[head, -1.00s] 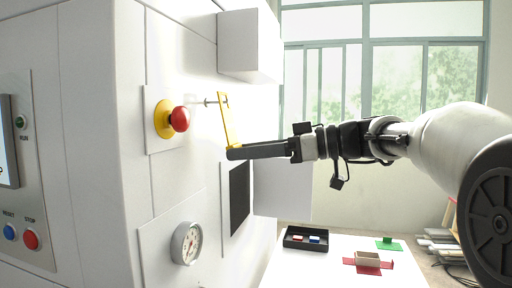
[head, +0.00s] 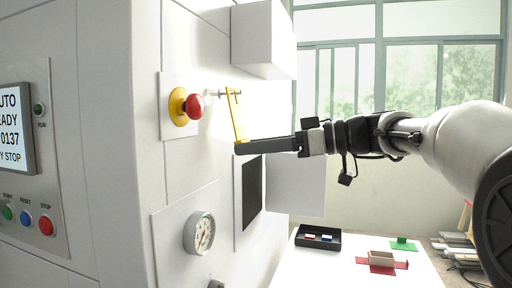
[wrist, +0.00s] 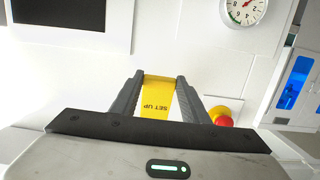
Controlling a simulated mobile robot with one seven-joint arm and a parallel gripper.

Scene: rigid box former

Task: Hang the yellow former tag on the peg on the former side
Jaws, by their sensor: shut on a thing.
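The yellow tag (head: 237,118) is gripped at its lower end by my gripper (head: 243,148) and stands nearly upright, tilted slightly. Its upper end is at the thin metal peg (head: 220,94) that sticks out of the white machine side. The tag crosses the peg just short of its tip; I cannot tell whether the peg passes through the tag's opening. In the wrist view the tag (wrist: 158,102) shows "SET UP" upside down between the two fingers of my gripper (wrist: 160,80). The peg is not visible there.
A red emergency button (head: 195,104) is left of the peg, and a white box (head: 263,38) juts out above. A gauge (head: 199,232) and a dark panel (head: 252,190) are below. A table with a black tray (head: 318,246) stands lower right. Open air lies right of the peg.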

